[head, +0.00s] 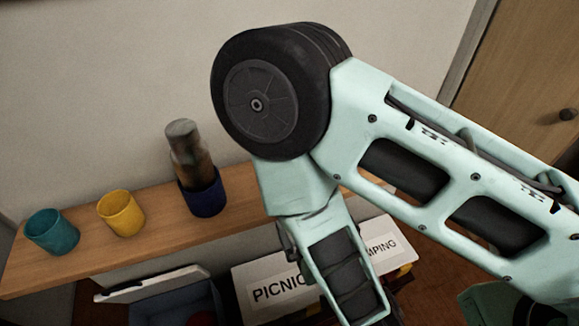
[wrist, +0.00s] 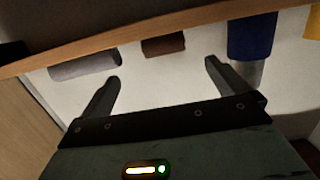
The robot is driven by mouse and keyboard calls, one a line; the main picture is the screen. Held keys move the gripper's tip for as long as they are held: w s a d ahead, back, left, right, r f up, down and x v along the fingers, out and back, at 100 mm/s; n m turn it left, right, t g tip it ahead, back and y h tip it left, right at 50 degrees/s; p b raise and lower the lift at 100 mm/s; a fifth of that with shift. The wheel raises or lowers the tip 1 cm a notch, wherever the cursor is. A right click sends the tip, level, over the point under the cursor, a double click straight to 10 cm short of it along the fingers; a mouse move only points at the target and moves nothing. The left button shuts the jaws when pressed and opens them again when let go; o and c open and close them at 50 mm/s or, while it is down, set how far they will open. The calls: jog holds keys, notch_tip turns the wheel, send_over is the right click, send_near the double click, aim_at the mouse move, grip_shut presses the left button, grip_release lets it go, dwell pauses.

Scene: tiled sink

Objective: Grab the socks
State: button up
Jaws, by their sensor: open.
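No thing shows clearly as socks. In the wrist view, a grey rolled shape (wrist: 85,66) and a shorter brown one (wrist: 163,46) lie along the wooden shelf (wrist: 130,40); I cannot tell whether either is the socks. My gripper (wrist: 162,72) is open and empty, its fingers spread below these shapes in the picture. The brown shape shows between the fingertips, and the grey one is by the left fingertip. Depth to them is unclear. In the head view my arm covers this part of the shelf, and the gripper itself is not seen.
On the shelf (head: 75,258) stand a teal cup (head: 52,232), a yellow cup (head: 121,213) and a blue cup (head: 206,200) holding a bottle (head: 190,158). Below are an open blue box (head: 180,305) and a white box labelled PICNIC (head: 262,270). A wooden door (head: 535,75) stands right.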

jog(key=b+x, duration=0.6)
jog(key=b, duration=0.1)
jog(key=b+x, duration=0.3)
jog(key=b, duration=0.1)
jog(key=shift+f, duration=0.35)
jog(key=shift+w+a+r+p, duration=0.1)
jog(key=shift+w+a+p, duration=0.05)
jog(key=shift+w+p, duration=0.3)
jog(key=shift+w+a+r+p, duration=0.1)
jog(key=shift+w+a+p, duration=0.05)
jog(key=shift+w+p, duration=0.3)
jog(key=p+x, duration=0.3)
jog(key=x, duration=0.2)
jog(key=shift+a+r, duration=0.15)
jog(key=shift+a, duration=0.05)
jog(key=shift+w+a+f, duration=0.1)
jog(key=shift+w+f, duration=0.1)
jog(key=shift+w, duration=0.15)
jog(key=c, duration=1)
